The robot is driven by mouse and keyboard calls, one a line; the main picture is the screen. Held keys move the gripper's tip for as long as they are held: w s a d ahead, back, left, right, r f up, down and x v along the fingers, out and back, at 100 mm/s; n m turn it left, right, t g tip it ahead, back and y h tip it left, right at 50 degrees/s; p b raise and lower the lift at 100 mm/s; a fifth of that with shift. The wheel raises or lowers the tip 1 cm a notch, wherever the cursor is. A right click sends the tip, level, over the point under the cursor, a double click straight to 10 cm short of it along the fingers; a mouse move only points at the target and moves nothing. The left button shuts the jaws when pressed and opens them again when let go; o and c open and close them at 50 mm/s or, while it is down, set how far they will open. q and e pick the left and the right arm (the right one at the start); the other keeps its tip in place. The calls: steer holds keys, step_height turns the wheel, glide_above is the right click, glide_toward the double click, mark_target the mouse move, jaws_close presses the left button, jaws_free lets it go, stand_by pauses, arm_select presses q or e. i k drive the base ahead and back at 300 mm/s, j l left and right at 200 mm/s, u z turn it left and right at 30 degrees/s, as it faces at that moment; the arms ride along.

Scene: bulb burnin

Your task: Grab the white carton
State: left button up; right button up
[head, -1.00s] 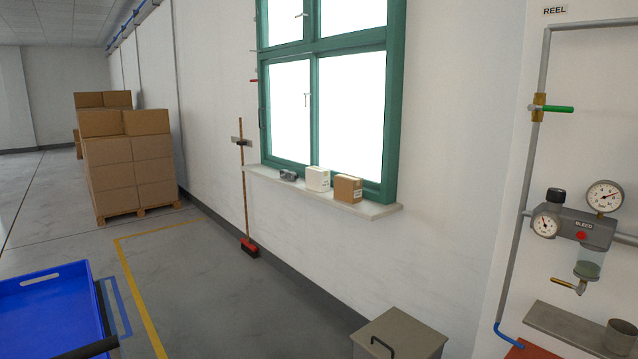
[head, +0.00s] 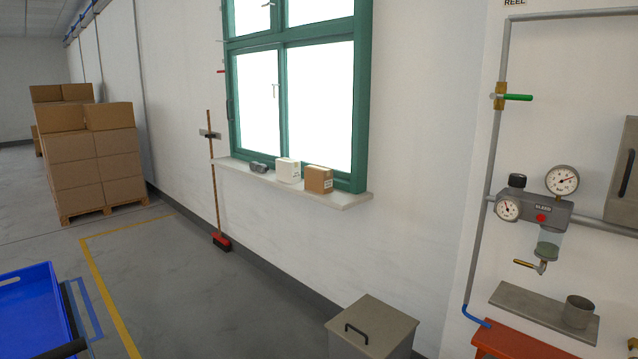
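The white carton (head: 288,170) stands upright on the window sill (head: 343,201), in front of the green-framed window. A brown carton (head: 318,179) stands just to its right. A small dark grey object (head: 259,167) lies to its left. Neither of my grippers shows in the head view, and nothing touches the white carton.
A lidded grey bin (head: 372,330) stands on the floor at bottom centre. A broom (head: 215,190) hangs against the wall left of the sill. A blue tray cart (head: 30,310) is at lower left. Gauges and pipes (head: 540,205) are at right.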

mark_target(288, 170)
steer(key=i+u, duration=0.15)
steer(key=i, duration=0.6)
steer(key=i+l+u, duration=0.15)
steer(key=i+u, duration=0.35)
steer(key=i, duration=1.45)
steer(key=i+j+z, duration=0.1)
steer(key=i+z, duration=0.3)
steer(key=i+j+z, duration=0.55)
steer(key=i+z, duration=0.2)
